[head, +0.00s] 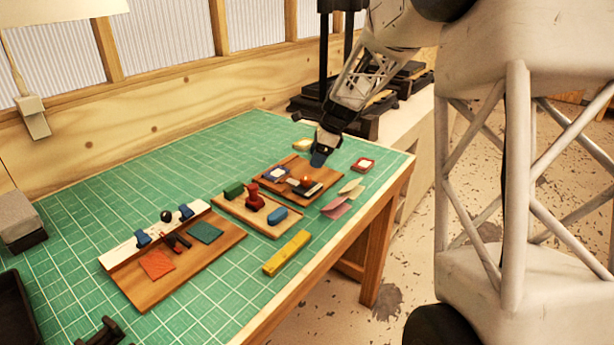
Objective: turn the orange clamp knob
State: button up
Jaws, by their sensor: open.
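A small orange spot, which looks like the clamp knob (306,180), sits on a dark metal piece (309,189) on the right-hand wooden board (325,178). It is too small to make out its shape or how it is turned. My gripper (319,161) hangs over the far right part of this board, above and slightly right of the knob in the picture. It is apart from the knob and appears empty. The gap between its fingers is too small to see clearly.
A blue-and-white square (277,174) lies on the same board. A middle tray (232,208) holds a red stamp-like piece (254,198), a green block (233,190) and a blue block (278,216). A yellow bar (287,252) lies in front. The green mat's left back is clear.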

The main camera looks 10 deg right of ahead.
aim_at(306, 177)
jog(key=shift+f, duration=0.1)
jog(key=shift+x, duration=3.8)
jog(key=shift+a, duration=0.1)
jog(key=c, duration=0.9)
